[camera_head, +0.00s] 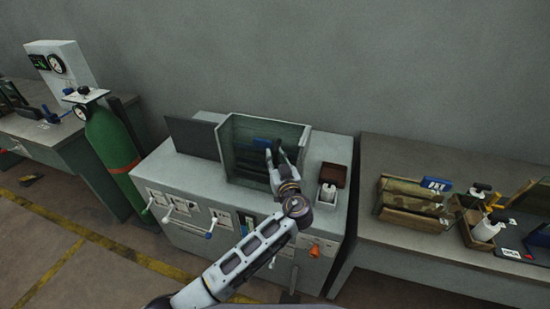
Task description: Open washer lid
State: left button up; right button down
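The washer (195,185) is a grey cabinet with levers on its front and a box-shaped, greenish-walled basin (228,150) on top. The basin's inside shows from above, with dark slats in it. A dark flat panel (192,137) stands to the left of the basin; I cannot tell whether it is the lid. My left gripper (275,152) is over the right part of the basin, its fingers apart, with nothing clearly between them. Whether it touches the basin is unclear, and it hides part of the basin's right side. My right gripper is not in view.
A green gas cylinder (112,145) stands to the left. A bench (400,265) on the right holds wooden trays (410,218) and bottles. A wall is behind.

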pick_arm(q)
grip_shut()
jog(key=shift+w+a, duration=0.1)
jog(key=shift+a, duration=0.05)
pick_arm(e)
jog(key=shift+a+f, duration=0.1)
